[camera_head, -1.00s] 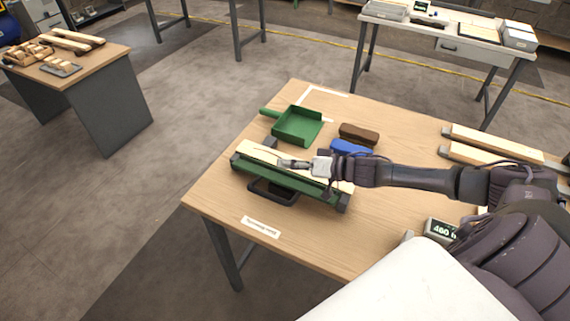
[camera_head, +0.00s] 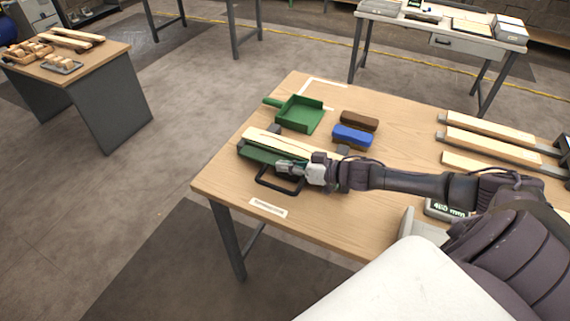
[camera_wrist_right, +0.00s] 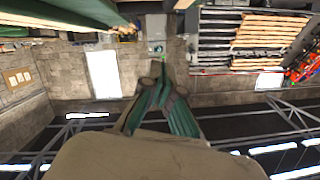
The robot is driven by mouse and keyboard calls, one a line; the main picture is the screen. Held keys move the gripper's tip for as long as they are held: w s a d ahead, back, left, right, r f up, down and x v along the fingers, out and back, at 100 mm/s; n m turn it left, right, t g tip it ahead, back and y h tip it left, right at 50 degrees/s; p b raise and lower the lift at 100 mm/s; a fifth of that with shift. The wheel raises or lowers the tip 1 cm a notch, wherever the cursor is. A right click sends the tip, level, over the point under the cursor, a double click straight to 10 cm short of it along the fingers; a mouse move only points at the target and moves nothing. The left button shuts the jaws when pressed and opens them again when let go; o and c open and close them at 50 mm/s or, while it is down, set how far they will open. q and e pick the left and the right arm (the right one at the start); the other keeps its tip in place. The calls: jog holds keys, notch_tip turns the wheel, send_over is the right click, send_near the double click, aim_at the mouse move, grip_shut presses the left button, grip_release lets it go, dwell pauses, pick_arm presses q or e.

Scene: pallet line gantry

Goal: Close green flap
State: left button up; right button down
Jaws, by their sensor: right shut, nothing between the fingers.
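The green flap (camera_head: 262,155) is on the front side of a low fixture on the table, with a dark loop handle (camera_head: 278,184) at its front. A pale wooden board (camera_head: 285,140) lies along the fixture behind the flap. My right gripper (camera_head: 279,166) is shut and empty, at the front of the fixture by the flap and handle. I cannot tell whether it touches them. My arm hides the fixture's right end. In the right wrist view the closed fingers (camera_wrist_right: 160,92) show, with a green edge (camera_wrist_right: 75,12) at the top left. My left gripper is not in view.
A green dustpan (camera_head: 299,114), a blue block (camera_head: 352,135) and a brown brush-like block (camera_head: 360,120) lie behind the fixture. Several wooden boards (camera_head: 490,145) lie at the table's right. The table's front left (camera_head: 225,185) is clear.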

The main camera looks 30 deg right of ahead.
aim_at(282, 191)
jog(key=shift+s+a+f+n+h+b, duration=0.15)
jog(key=shift+a+f+n, duration=0.15)
jog(key=shift+f+n, duration=0.2)
jog(key=shift+s+a+f+n+h+b, duration=0.1)
jog(key=shift+s+a+f+n+h, duration=0.2)
jog(key=shift+f, duration=0.35)
jog(key=shift+s+a+f+n+h+b, duration=0.15)
jog(key=shift+a+f+n, duration=0.1)
jog(key=shift+f+n, duration=0.3)
jog(key=shift+a+f+n+t, duration=0.15)
jog(key=shift+f+n+t, duration=0.15)
jog(key=shift+f+n, duration=0.25)
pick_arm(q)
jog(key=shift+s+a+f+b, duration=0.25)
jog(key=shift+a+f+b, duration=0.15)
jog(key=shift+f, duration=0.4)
pick_arm(e)
jog(key=shift+a+f, duration=0.1)
jog(key=shift+f, duration=0.55)
jog(key=shift+s+f, duration=0.1)
jog(key=shift+f, duration=0.1)
